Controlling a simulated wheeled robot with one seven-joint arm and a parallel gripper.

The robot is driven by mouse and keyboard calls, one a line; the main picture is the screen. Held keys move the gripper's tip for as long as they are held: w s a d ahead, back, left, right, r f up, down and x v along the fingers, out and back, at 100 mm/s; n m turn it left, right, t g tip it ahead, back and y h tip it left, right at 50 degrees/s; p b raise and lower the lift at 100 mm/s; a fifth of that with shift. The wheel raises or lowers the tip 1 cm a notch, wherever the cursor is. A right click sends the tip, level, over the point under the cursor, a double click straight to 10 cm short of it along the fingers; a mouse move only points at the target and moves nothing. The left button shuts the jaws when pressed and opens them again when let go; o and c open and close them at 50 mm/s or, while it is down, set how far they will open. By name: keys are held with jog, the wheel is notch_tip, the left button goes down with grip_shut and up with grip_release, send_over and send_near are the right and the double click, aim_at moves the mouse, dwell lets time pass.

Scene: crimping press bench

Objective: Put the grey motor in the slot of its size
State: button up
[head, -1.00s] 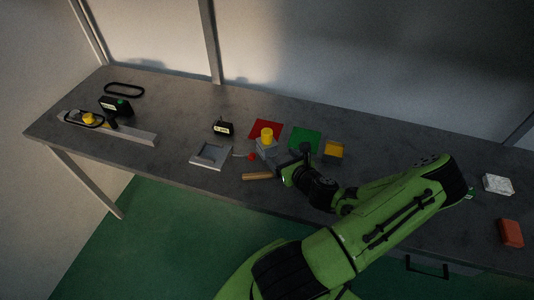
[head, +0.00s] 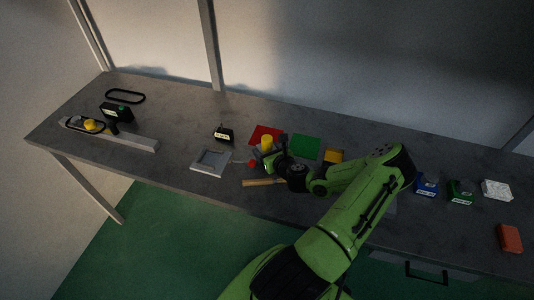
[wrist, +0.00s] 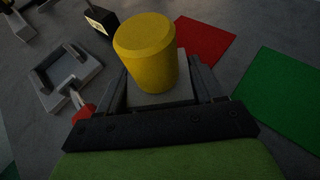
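The grey motor (wrist: 162,97) is a grey block with a yellow cylinder (wrist: 148,50) standing upright on it. In the head view the yellow cylinder (head: 266,143) shows, and my gripper hides much of the block. My gripper (wrist: 165,88) is around the block, with one finger on each side of it. The fingers look open, with narrow gaps beside the block. A light grey tray with a square recess (head: 197,166) lies to the left of the motor; it also shows at the left of the wrist view (wrist: 90,67). Its recess looks empty.
A red mat (head: 262,130) and a green mat (head: 306,147) lie behind the gripper. A small red piece (wrist: 84,113) is between tray and motor. A wooden-coloured bar (head: 262,183) lies in front. A black labelled box (head: 224,134) stands behind the tray.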

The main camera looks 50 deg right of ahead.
aim_at(267, 138)
jog(key=c, duration=0.9)
jog(key=shift+o, duration=0.2)
notch_tip(267, 138, up, 10)
jog(key=p, duration=0.2)
jog(key=shift+r+p, duration=0.1)
jog(key=shift+p, duration=0.3)
